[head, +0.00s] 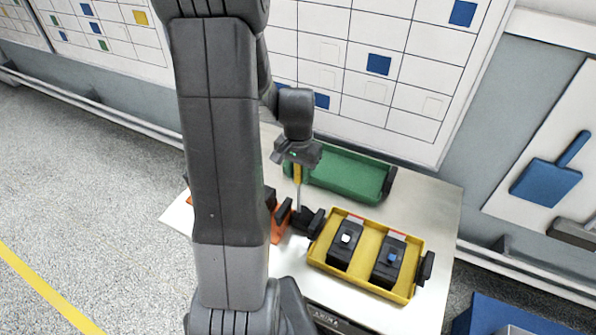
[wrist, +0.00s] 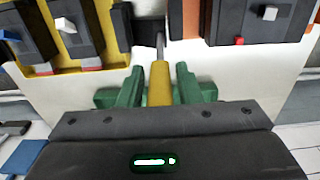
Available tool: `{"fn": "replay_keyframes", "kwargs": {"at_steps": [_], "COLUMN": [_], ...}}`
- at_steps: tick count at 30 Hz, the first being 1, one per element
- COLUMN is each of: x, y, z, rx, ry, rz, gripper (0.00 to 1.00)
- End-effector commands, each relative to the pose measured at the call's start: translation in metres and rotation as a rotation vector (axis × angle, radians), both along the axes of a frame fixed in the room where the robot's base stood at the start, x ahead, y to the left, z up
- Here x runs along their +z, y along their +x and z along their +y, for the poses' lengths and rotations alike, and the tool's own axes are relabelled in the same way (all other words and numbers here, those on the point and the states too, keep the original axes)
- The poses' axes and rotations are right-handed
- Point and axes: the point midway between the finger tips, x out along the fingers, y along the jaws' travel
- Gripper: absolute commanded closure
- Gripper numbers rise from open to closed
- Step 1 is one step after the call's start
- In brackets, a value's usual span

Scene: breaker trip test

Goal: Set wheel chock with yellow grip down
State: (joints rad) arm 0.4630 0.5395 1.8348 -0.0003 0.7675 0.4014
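My gripper (head: 298,165) hangs above the table behind my arm in the head view. In the wrist view the green fingers (wrist: 159,88) lie on both sides of the yellow grip. In the head view the tool (head: 297,174) points down, left of the yellow tray. I cannot tell whether its tip touches anything.
A yellow tray (head: 318,257) holds two black breakers, one with a white toggle (head: 345,240) and one with a blue toggle (head: 390,262). An empty green tray (head: 345,172) lies behind. Orange parts (head: 279,224) and another black breaker (wrist: 250,22) are near. The table's right rear corner is clear.

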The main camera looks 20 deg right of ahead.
Motion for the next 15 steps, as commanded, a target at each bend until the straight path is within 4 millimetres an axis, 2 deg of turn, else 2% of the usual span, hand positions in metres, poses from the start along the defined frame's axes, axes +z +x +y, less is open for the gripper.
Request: {"fn": "replay_keyframes", "kwargs": {"at_steps": [10,15], "x": [0.001,0.013], "y": [0.0,0.001], "z": [0.0,-0.001], "rx": [0.0,0.0], "ry": [0.0,-0.002], "rz": [0.0,-0.004], "gripper": [0.58,0.58]}}
